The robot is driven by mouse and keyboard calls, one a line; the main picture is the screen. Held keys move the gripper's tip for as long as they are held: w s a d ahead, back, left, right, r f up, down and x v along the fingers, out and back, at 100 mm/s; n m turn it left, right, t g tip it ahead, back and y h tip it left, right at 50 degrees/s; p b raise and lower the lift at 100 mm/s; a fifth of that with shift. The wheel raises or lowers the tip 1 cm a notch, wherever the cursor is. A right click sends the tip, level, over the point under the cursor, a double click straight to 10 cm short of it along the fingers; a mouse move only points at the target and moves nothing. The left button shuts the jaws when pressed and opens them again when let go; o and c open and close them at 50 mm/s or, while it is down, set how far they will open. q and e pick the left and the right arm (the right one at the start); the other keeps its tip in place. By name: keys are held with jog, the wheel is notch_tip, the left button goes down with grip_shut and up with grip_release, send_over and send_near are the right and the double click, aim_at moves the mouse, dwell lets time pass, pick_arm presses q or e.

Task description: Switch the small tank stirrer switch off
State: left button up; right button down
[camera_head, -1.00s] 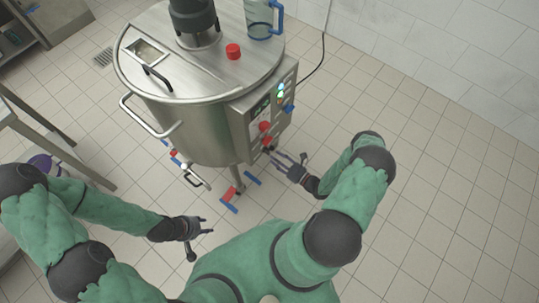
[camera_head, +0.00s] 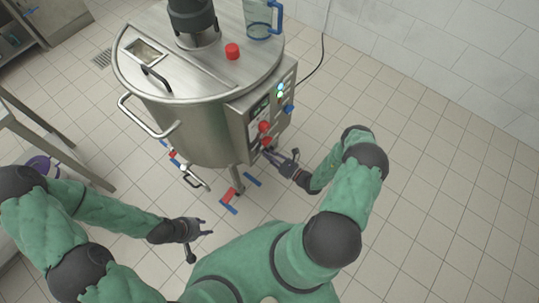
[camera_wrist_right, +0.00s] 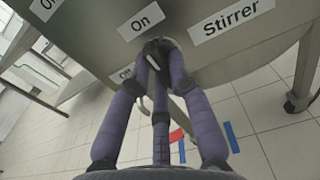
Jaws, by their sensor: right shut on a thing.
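The steel tank (camera_head: 190,125) stands upright with its control panel (camera_head: 250,125) on its right side. My right gripper (camera_head: 268,153) is at the lower edge of that panel. In the right wrist view, its purple-grey fingers (camera_wrist_right: 160,55) come together on the dark stirrer switch (camera_wrist_right: 158,44), just under an "On" label and beside a "Stirrer" label (camera_wrist_right: 230,20). The fingers hide most of the switch, so its position cannot be told. My left gripper (camera_head: 205,227) is empty and open, low in front of the tank and away from it.
Red knobs (camera_head: 264,128) and a blue knob (camera_head: 288,108) sit on the panel above my right gripper. A metal table (camera_head: 40,125) stands at left. The tiled floor at right is clear.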

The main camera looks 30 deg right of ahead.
jog(key=shift+n, duration=0.3)
jog(key=shift+w+d+f+n+p, duration=0.1)
jog(key=shift+n+p, duration=0.1)
jog(key=shift+n, duration=2.7)
jog(key=shift+s+d+r+n+p, duration=0.1)
jog(key=shift+n+p, duration=0.15)
jog(key=shift+n, duration=2.65)
jog(key=shift+w+d+f+n+p, duration=0.1)
jog(key=shift+n+p, duration=0.1)
jog(key=shift+n, duration=2.7)
jog(key=c, duration=1.1)
grip_release()
jog(key=shift+c, duration=0.2)
